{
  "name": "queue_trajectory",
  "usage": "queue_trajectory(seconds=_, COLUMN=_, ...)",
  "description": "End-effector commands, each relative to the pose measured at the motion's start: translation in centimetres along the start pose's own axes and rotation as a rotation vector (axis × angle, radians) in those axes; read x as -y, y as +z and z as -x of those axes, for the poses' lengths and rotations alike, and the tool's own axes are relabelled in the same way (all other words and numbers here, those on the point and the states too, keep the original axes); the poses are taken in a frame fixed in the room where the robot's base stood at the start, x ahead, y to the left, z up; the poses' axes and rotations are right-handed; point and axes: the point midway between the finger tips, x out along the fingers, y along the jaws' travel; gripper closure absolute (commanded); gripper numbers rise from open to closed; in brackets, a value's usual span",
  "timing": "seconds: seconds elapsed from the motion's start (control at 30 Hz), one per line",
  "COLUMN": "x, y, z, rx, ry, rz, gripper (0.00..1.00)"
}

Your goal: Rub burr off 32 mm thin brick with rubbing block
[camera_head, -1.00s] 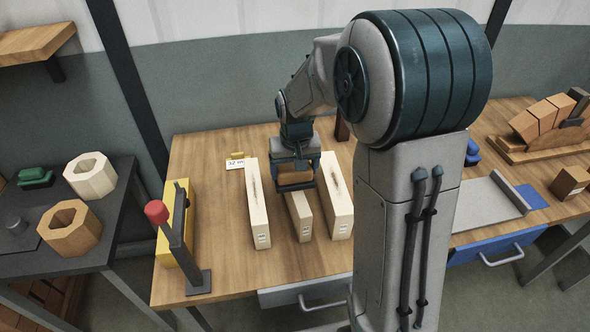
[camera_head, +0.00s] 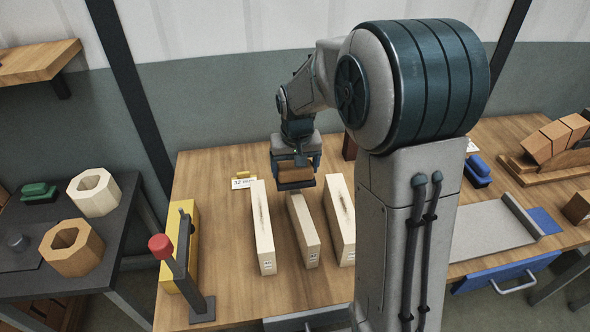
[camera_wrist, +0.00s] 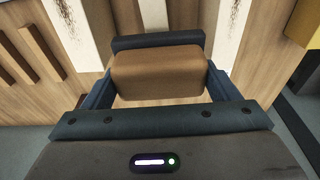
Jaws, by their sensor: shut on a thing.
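My gripper (camera_head: 296,184) is shut on a brown rubbing block (camera_head: 294,174), which also shows between the jaws in the wrist view (camera_wrist: 158,73). The block is near the far end of the middle brick (camera_head: 303,229), seemingly just above it; the exact gap cannot be told. Pale bricks lie on either side, the left one (camera_head: 263,235) and the right one (camera_head: 340,220), both with dark rough streaks on top. The streaks show in the wrist view on the left brick (camera_wrist: 230,30) and right brick (camera_wrist: 72,35). Which brick is 32 mm I cannot read.
A small card (camera_head: 243,183) with writing lies behind the left brick. A yellow bar (camera_head: 178,245) and a red-knobbed stand (camera_head: 200,308) are at the bench's left. A grey tray (camera_head: 490,238) lies right of my arm. Bare bench separates the bricks.

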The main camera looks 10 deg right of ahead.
Motion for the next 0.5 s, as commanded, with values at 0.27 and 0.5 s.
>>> queue_trajectory(seconds=0.27, x=-0.1, y=-0.5, z=2.9, rx=-0.003, ry=0.0, rz=-0.001, gripper=0.43)
queue_trajectory(seconds=0.5, x=-0.1, y=-0.8, z=4.8, rx=-0.003, ry=0.0, rz=-0.002, gripper=0.43)
